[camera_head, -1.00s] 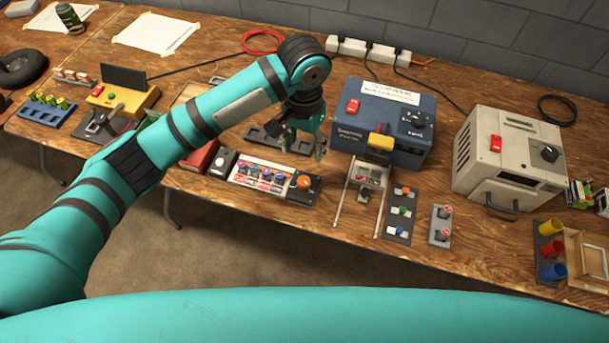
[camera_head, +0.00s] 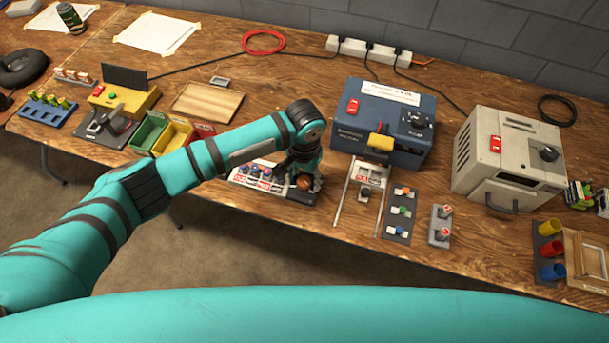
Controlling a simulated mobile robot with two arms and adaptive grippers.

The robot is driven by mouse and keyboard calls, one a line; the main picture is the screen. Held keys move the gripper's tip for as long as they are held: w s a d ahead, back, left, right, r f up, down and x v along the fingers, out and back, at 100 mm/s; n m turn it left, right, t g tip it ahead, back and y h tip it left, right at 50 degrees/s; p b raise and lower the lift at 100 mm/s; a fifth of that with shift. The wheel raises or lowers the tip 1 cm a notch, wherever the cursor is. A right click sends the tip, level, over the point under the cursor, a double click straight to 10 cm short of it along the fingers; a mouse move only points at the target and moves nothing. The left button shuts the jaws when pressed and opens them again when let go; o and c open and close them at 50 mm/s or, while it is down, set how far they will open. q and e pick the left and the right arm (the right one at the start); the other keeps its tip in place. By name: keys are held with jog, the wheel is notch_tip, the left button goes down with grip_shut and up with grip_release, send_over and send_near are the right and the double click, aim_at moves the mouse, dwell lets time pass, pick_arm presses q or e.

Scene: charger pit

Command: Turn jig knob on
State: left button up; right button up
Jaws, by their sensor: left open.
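A low jig panel (camera_head: 262,180) with several coloured buttons lies near the front edge of the table. A round orange-brown knob (camera_head: 304,183) sits at its right end and is partly hidden and shaded by my gripper. My left gripper (camera_head: 307,178) comes from the left and points down right over the knob, with its fingers open around or close beside it. I cannot tell whether the fingers touch the knob. My right gripper does not show.
A blue charger box (camera_head: 350,150) stands just behind and right of the gripper. Right of the panel are a metal-railed slide (camera_head: 343,190), a switch strip (camera_head: 400,212) and a grey box (camera_head: 495,125). Green and yellow bins (camera_head: 150,133) stand to the left.

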pick_arm(q)
jog(key=shift+c, duration=0.2)
grip_shut()
